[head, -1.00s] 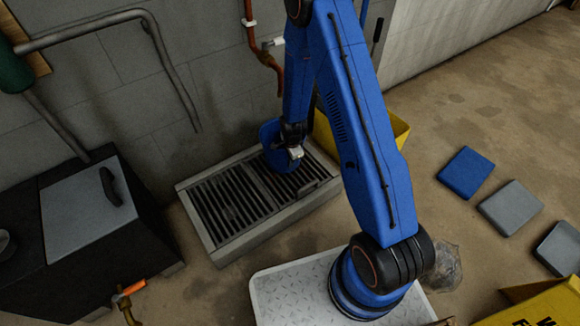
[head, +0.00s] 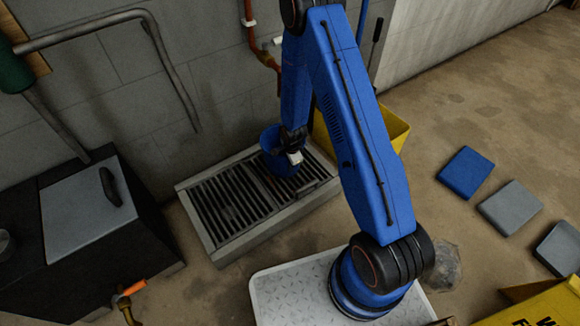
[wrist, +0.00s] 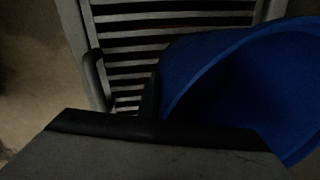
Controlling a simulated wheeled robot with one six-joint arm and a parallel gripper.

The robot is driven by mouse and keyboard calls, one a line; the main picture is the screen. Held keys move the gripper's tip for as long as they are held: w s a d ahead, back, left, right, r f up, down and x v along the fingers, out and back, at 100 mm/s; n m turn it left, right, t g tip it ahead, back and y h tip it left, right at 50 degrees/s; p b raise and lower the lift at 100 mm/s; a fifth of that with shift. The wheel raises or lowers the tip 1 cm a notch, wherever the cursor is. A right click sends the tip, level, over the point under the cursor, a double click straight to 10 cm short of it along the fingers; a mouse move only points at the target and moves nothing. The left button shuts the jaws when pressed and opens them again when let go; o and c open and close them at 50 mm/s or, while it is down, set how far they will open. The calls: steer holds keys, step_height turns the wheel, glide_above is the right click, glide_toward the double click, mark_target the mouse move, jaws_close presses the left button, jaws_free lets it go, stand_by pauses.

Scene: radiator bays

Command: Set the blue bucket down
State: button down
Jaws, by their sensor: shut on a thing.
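The blue bucket (head: 274,157) is at the right part of the floor grate (head: 225,205), near the wall. It looks roughly upright in the head view. My gripper (head: 293,150) is at the bucket's near right side and is shut on it, partly hiding it. In the wrist view the bucket (wrist: 235,75) fills the right side with its open mouth showing, and the grate slats (wrist: 150,45) lie behind it. Whether the bucket's base touches the grate cannot be told.
A yellow container (head: 392,128) stands right of the grate, partly behind my arm. A dark box with a grey lid (head: 85,210) stands at left. Blue (head: 466,173) and grey (head: 510,207) squares lie on the floor at right. Pipes run along the wall.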

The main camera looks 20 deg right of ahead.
steer(key=c, duration=1.9)
jaws_free()
steer(key=shift+c, duration=0.2)
steer(key=shift+s+d+r, duration=0.1)
steer(key=shift+s+r, duration=0.15)
steer(key=shift+r, duration=1.9)
steer(key=shift+s+a+r, duration=0.1)
steer(key=shift+s+r, duration=0.1)
steer(key=shift+r, duration=1.9)
steer(key=shift+s+d+r, duration=0.1)
steer(key=shift+s+r, duration=0.15)
steer(key=shift+r, duration=1.9)
steer(key=s+d+r+n+t, duration=0.1)
steer(key=s+r+n, duration=0.35)
steer(key=r, duration=0.95)
steer(key=s+d+r+n+t, duration=0.1)
steer(key=s+d+r+n, duration=0.15)
steer(key=s+r, duration=0.75)
steer(key=s+d+r+n+t, duration=0.1)
steer(key=s+r+n, duration=0.8)
steer(key=s+r, duration=0.9)
steer(key=shift+s+d+n, duration=0.3)
steer(key=shift+s+d, duration=0.1)
steer(key=shift+s, duration=0.5)
